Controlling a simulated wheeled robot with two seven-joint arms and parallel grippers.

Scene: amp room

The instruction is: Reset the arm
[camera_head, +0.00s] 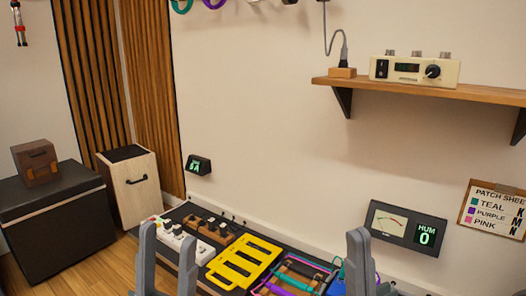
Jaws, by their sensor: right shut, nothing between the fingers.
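My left gripper (167,236) is at the bottom of the head view, left of the middle. Its two grey fingers point up and stand apart, with nothing visible between them. My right gripper (358,236) is at the bottom, right of the middle. Its grey fingers point up and are closed together, with nothing held. Both grippers show in front of the dark board on the floor. The lower parts of both are cut off by the frame edge.
The board holds white pedals (180,241), a yellow frame (243,262) and coloured cables (292,275). A wall shelf (440,91) carries a cream amp unit (414,70). A meter (403,226) reads HUM 0 beside a patch sheet (494,210). A black case (55,205) stands left.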

